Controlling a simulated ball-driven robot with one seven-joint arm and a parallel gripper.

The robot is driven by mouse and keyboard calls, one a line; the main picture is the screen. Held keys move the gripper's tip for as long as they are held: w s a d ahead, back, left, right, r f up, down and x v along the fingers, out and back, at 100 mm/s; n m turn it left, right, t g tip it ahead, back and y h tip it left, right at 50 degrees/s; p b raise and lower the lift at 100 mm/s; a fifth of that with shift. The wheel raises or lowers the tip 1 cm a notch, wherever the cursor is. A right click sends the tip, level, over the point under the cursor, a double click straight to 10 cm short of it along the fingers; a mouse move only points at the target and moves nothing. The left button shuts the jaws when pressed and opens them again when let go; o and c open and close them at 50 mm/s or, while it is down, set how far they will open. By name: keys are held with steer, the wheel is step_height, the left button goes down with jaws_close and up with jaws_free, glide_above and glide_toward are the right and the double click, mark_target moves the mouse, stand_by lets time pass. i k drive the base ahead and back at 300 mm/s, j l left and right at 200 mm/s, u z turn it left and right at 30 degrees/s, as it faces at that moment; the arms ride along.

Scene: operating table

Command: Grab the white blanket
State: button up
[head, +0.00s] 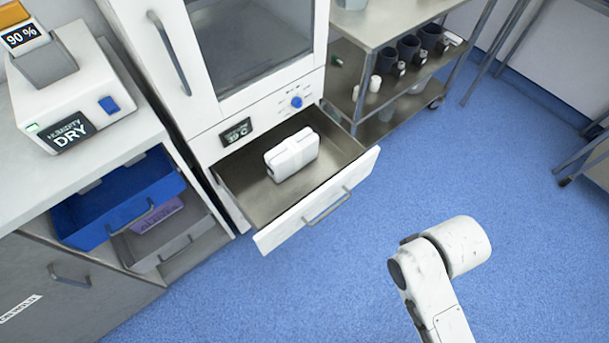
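The white blanket (291,154) is a folded, block-like white bundle. It lies in the open drawer (242,186) at the bottom of a white warming cabinet, near the drawer's middle. The drawer is pulled out, with its white front and bar handle facing the lower right. A white part of my arm shows at the lower right, over the blue floor and apart from the drawer. My gripper itself does not show in this view.
The white cabinet (215,107) has a glass door and a display. Left of it are a counter (100,155), a humidity device (75,95) and an open blue bin (115,205). A metal cart (385,25) with dark cups stands behind right. The blue floor (480,150) is clear.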

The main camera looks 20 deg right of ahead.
mark_target(296, 151)
steer(key=i+l, duration=0.9)
steer(key=i, duration=0.15)
